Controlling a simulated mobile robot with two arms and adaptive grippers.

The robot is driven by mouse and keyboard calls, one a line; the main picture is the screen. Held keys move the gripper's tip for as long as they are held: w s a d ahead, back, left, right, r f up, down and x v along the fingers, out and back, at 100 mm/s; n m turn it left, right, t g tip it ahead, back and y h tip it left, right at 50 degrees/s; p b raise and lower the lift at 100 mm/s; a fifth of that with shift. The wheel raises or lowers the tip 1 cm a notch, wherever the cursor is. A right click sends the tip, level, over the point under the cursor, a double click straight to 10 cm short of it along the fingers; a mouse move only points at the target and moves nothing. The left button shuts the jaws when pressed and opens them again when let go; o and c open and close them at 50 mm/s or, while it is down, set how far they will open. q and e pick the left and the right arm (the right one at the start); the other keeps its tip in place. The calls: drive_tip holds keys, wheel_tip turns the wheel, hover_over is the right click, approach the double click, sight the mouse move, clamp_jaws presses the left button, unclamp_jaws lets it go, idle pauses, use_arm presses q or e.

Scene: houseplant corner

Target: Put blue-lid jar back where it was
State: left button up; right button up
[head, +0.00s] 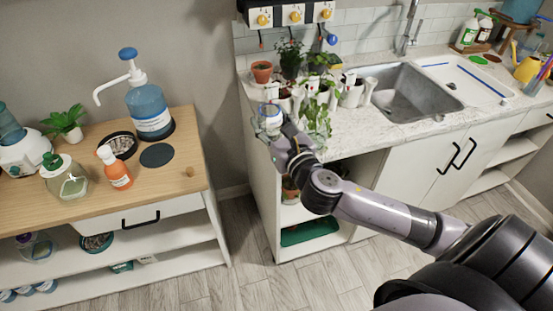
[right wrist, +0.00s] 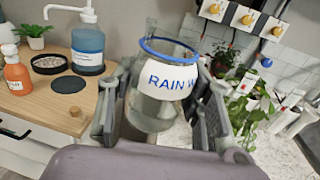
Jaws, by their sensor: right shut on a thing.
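A clear glass jar with a blue rim and a white label reading "RAIN W…" (right wrist: 160,85) is between the fingers of my right gripper (right wrist: 165,105), which is shut on it. In the head view the jar (head: 269,119) is at the left end of the white counter, in front of the potted plants. My right gripper (head: 285,138) reaches it from the front right. I cannot tell whether the jar touches the counter. My left gripper is not in view.
A wooden table (head: 185,187) at left holds a blue pump bottle (head: 150,110), an orange bottle (head: 115,170), a green-lidded jar (head: 66,180) and an empty dark round mat (head: 157,155). Plants (head: 318,120) crowd the counter beside the sink (head: 400,95). A floor gap separates table and counter.

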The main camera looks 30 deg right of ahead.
drive_tip(key=w+d+r+m+h+b, duration=0.2)
drive_tip(key=w+d+r+b, duration=0.25)
drive_tip(key=w+d, duration=0.35)
drive_tip(key=shift+g+h, duration=0.3)
drive_tip(key=shift+h, duration=0.1)
drive_tip(key=f, duration=0.5)
drive_tip(key=s+f+b, duration=0.1)
drive_tip(key=f, duration=0.4)
drive_tip(key=d+f+b, duration=0.1)
drive_tip(key=f, duration=0.4)
drive_tip(key=shift+s, duration=0.2)
drive_tip(key=shift+f+b, duration=0.5)
drive_tip(key=shift+f, duration=1.65)
drive_tip(key=shift+f, duration=0.15)
drive_tip(key=o, duration=1)
drive_tip(key=shift+s+a, duration=0.1)
